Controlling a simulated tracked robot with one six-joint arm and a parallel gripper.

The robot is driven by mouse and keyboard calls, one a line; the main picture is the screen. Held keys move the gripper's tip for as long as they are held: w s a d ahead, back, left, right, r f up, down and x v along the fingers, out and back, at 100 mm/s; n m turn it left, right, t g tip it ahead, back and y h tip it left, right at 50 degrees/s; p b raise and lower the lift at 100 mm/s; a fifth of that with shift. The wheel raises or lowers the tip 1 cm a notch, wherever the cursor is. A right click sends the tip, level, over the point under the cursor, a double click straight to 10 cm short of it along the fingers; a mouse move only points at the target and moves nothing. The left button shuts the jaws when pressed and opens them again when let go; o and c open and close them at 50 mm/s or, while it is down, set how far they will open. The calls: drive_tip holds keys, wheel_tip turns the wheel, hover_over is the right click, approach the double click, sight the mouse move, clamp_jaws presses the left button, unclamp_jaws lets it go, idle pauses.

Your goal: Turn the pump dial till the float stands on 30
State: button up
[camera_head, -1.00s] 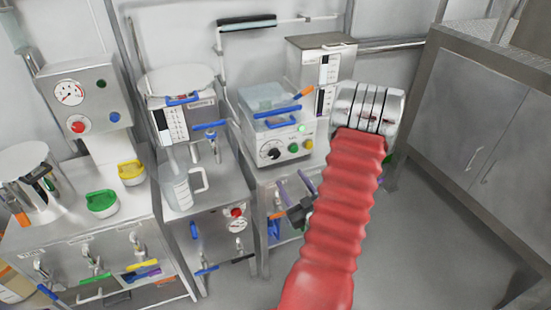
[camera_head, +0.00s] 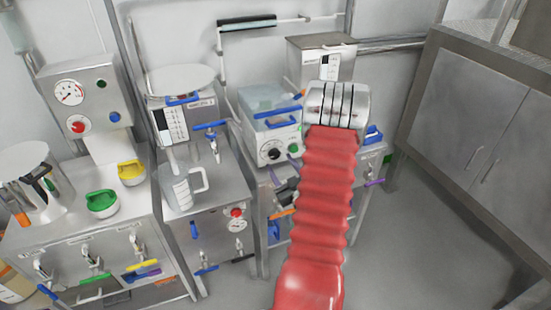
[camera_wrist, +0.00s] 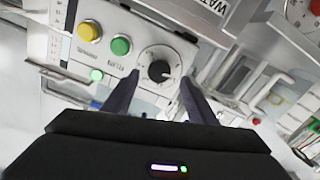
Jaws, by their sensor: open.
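The pump dial, a black knob on a round white scale, is on the pale pump box (camera_head: 262,135), and it shows in the head view (camera_head: 273,154). The wrist view shows the dial (camera_wrist: 158,70) between my spread fingers. My gripper (camera_wrist: 159,80) is open and empty, its tips close to the dial's sides; I cannot tell whether they touch. In the head view my red-sleeved arm hides most of the gripper. A gauge with a black and white scale (camera_head: 329,66) shows on the steel tank behind, its lower part hidden. I cannot read a float.
A yellow button (camera_wrist: 88,30) and a green button (camera_wrist: 121,45) sit beside the dial. A lit green lamp (camera_wrist: 96,74) is near them. A bench with a clear jug (camera_head: 182,190) and blue-handled valve (camera_head: 211,127) stands left. The floor to the right is open before a grey cabinet (camera_head: 458,140).

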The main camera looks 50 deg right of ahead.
sight(274, 156)
drive_tip(key=shift+x, duration=2.5)
drive_tip(key=shift+c, duration=0.4)
drive_tip(key=c, duration=0.9)
drive_tip(key=shift+a, duration=0.25)
drive_tip(key=shift+c, duration=0.4)
drive_tip(key=shift+d, duration=0.15)
